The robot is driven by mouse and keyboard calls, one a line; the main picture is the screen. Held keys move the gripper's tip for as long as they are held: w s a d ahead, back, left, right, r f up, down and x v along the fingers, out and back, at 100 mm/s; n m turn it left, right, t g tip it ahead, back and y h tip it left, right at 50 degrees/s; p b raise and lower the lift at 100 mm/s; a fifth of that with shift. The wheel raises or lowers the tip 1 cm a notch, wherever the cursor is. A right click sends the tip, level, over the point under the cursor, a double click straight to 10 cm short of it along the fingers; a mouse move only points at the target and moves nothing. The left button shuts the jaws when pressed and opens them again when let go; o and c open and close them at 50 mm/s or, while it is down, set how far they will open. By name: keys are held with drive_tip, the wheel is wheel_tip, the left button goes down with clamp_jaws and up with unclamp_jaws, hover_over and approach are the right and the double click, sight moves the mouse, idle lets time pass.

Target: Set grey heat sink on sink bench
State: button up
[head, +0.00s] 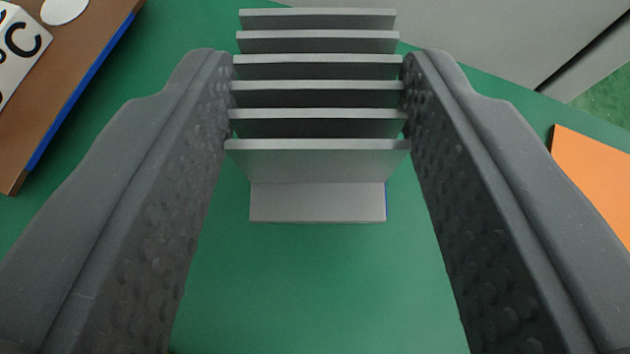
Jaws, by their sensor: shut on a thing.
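The grey heat sink (317,161), with several parallel fins over a flat base block, is in the middle of the head view. My gripper (318,75) is shut on it, with one dark textured finger against each side of the fins. A green surface (310,285) lies beneath the heat sink. I cannot tell whether the base touches this surface or hangs above it. Nothing in view is clearly marked as the sink bench.
A brown board (95,40) with a blue edge is at the upper left, bearing a white block marked C (20,50) and a white round thing (63,10). An orange panel (595,180) is at the right. A grey surface (480,35) is at the upper right.

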sight(315, 180)
drive_tip(key=shift+f+b, duration=0.65)
drive_tip(key=shift+f, duration=1.1)
drive_tip(key=shift+f, duration=0.1)
drive_tip(key=o, duration=1)
drive_tip(key=shift+s+r, duration=0.15)
drive_tip(key=shift+r, duration=0.05)
drive_tip(key=p+v, duration=0.2)
drive_tip(key=v, duration=0.9)
drive_tip(key=shift+s+r, duration=0.1)
drive_tip(key=shift+s, duration=0.25)
